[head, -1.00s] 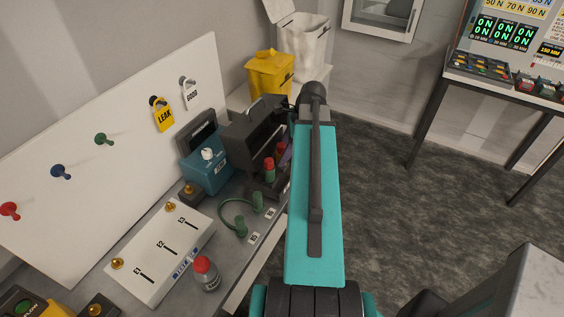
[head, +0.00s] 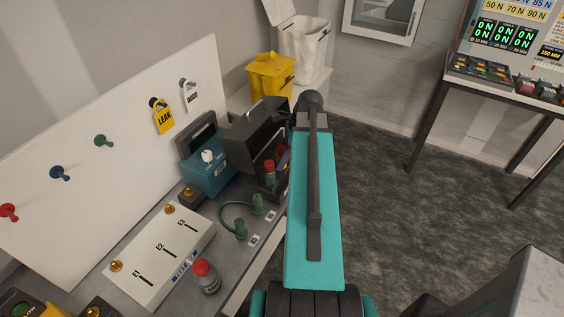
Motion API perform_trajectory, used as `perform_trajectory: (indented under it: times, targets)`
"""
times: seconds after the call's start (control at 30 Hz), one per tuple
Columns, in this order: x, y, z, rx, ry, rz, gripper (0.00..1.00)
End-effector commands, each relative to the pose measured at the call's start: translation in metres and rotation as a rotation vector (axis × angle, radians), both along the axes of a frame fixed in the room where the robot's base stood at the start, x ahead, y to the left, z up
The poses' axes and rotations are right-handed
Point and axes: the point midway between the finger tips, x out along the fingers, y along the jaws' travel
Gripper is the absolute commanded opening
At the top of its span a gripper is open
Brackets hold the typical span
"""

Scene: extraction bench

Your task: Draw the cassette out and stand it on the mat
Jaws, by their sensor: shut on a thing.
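A dark open-fronted housing (head: 240,142) stands at the far end of the bench, beside the end of my arm. Inside or in front of its opening are a red-capped green item (head: 269,172) and a small orange and purple part, partly behind my arm. I cannot make out which part is the cassette. My wrist is at the housing's right side; the jaws are hidden behind my arm and the housing. I cannot pick out a mat on the visible bench.
A teal box with a white knob (head: 209,172) stands left of the housing. A yellow bin (head: 270,75) stands behind.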

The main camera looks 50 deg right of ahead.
Motion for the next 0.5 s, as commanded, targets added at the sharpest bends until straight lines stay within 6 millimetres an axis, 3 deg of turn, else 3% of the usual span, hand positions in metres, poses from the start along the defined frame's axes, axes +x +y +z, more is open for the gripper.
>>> perform_trajectory:
  times: [0.5]
  targets:
    - [-0.0003,-0.0006,0.0078,0.000,0.000,-0.001,0.00]
